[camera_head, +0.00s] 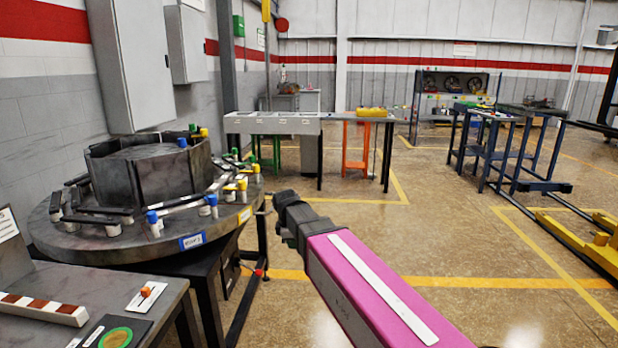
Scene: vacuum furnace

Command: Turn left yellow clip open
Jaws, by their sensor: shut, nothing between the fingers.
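A round grey table (95,248) at the left carries a dark ring-shaped fixture with small clips around its rim. Two yellow-capped clips stand together near the table's right edge: the left yellow clip (230,188) and the right one (242,184). Another yellow cap (256,168) is just behind them, and one more (204,132) is farther back. Whether the left clip is turned open cannot be told at this size. My gripper (283,198) is dark, shut and empty, in front of and right of the table edge, apart from the clips in the picture.
Blue-capped clips (152,217) stand left of the yellow ones. A grey bench (80,283) with small items is at the front left. Blue stands (510,155) are at the right. Open floor (450,220) lies between.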

